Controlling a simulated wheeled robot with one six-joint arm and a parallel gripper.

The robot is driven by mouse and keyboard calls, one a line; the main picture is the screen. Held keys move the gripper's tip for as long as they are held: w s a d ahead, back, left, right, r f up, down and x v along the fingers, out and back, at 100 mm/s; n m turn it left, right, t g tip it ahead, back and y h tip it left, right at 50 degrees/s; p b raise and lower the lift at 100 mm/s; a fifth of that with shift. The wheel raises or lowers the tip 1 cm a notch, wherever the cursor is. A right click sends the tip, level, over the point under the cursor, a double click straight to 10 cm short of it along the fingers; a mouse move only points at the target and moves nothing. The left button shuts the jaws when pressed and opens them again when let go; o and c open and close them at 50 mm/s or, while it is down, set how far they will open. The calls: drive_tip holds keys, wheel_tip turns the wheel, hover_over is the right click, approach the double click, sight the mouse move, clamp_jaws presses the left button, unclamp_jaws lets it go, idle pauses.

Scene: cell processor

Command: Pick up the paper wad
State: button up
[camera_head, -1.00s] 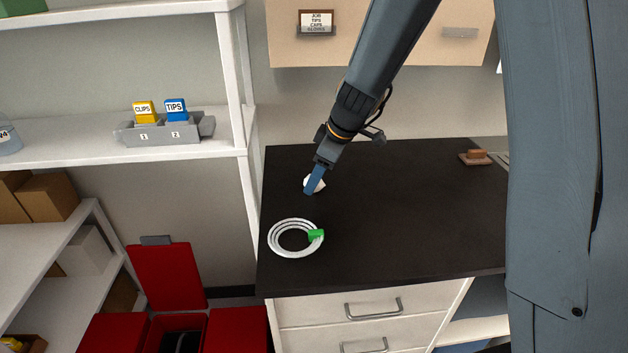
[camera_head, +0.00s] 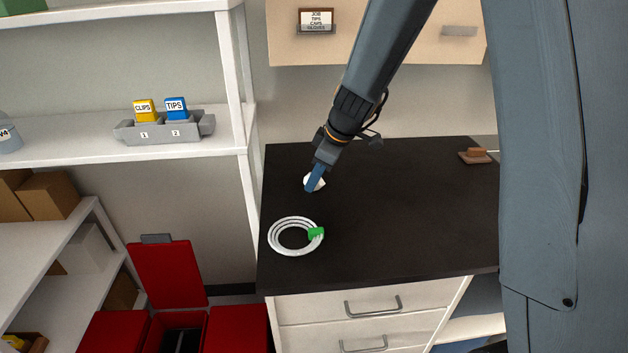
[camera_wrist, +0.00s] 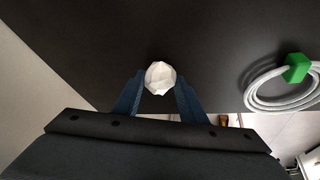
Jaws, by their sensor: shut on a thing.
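The paper wad (camera_wrist: 160,77) is a white, faceted lump. In the wrist view it sits between the tips of my two blue fingers, and my gripper (camera_wrist: 160,95) is shut on it. In the head view my gripper (camera_head: 313,180) points down over the back left of the dark worktop, and the wad (camera_head: 320,183) shows partly behind the blue fingers. I cannot tell whether the wad still touches the worktop.
A coiled white cable (camera_head: 272,238) with a green clip (camera_head: 316,233) lies on the dark worktop (camera_head: 400,220) in front of my gripper. A brown block (camera_head: 476,155) lies at the back right. An open red bin (camera_head: 168,275) stands left of the drawers. The worktop's middle is clear.

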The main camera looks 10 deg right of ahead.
wheel_tip(320, 180, up, 10)
drive_tip(key=shift+b, duration=0.8)
drive_tip(key=shift+o, duration=0.9)
clamp_jaws()
drive_tip(key=shift+r, duration=0.1)
